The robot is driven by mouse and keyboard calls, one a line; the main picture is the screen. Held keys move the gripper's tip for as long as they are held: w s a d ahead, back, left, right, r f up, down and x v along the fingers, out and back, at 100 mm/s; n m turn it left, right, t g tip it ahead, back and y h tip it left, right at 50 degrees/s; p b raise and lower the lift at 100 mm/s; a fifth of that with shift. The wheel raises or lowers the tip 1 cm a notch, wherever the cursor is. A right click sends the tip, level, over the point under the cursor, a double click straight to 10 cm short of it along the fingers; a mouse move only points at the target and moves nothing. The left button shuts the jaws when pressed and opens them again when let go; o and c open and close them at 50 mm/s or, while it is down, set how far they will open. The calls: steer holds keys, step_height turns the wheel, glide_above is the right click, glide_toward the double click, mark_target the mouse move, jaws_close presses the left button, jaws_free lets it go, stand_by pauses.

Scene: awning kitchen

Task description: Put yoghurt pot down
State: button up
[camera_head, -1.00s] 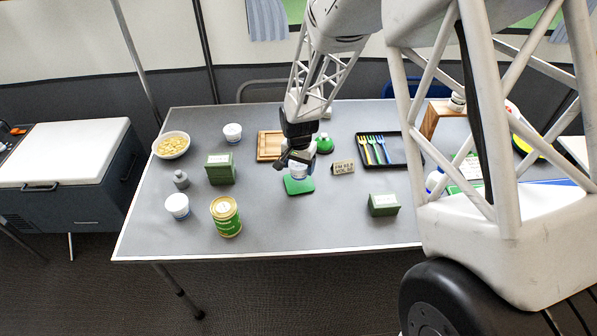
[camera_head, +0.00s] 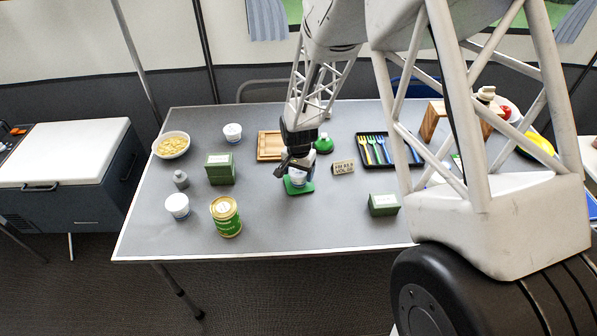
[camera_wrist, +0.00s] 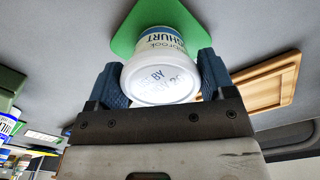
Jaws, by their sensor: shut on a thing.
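The yoghurt pot (camera_wrist: 158,62) is white with dark lettering and sits between the two fingers of my gripper (camera_wrist: 162,80) in the wrist view. My gripper is shut on it. In the head view my gripper (camera_head: 296,168) is low over a small green mat (camera_head: 299,190), with the pot (camera_head: 297,178) just under the fingers and partly hidden. The green mat (camera_wrist: 150,16) shows right beyond the pot in the wrist view. I cannot tell whether the pot's base touches the mat.
A wooden tray (camera_head: 269,156), a green dome-shaped thing (camera_head: 324,144), a small sign (camera_head: 343,167) and a cutlery tray (camera_head: 404,160) are around the mat. A green box (camera_head: 383,204) is at right front. Two similar white pots (camera_head: 177,205) (camera_head: 232,132) stand left.

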steer(key=shift+f, duration=0.15)
steer(key=o, duration=1)
steer(key=shift+c, duration=0.2)
step_height(320, 180, up, 12)
steer(key=shift+r, duration=0.2)
stand_by(0.7)
